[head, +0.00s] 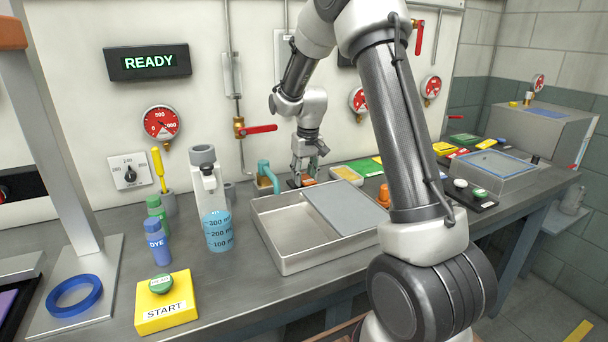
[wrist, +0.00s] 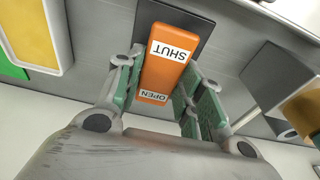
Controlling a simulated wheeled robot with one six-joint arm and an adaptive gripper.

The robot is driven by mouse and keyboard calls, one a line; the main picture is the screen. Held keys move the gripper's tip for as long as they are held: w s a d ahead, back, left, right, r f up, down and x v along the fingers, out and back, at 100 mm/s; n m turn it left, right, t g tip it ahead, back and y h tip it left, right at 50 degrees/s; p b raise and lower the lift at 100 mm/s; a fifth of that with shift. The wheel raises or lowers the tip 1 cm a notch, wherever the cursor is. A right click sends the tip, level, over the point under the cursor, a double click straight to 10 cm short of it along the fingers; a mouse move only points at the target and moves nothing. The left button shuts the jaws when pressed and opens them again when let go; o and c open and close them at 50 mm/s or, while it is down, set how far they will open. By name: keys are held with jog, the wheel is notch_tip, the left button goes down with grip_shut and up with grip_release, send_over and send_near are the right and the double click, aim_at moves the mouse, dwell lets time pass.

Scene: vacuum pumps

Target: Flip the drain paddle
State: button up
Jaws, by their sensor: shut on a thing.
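The drain paddle (wrist: 166,78) is an orange block on a dark plate in the wrist view. It has a white SHUT label near the plate and a white OPEN label at its end nearer my palm; both read upside down. My gripper (wrist: 162,72) has its green-padded fingers on either side of the paddle, shut on it. In the head view, my gripper (head: 301,179) reaches down at the back of the bench, behind the metal tray. Only a bit of orange paddle (head: 308,182) shows there, mostly hidden by the fingers.
The metal tray (head: 272,246) lies in front.

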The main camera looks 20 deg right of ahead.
jog(key=t, duration=0.3)
jog(key=shift+s, duration=0.35)
jog(key=o, duration=1)
jog(key=v, duration=1.2)
jog(key=shift+s+f, duration=0.1)
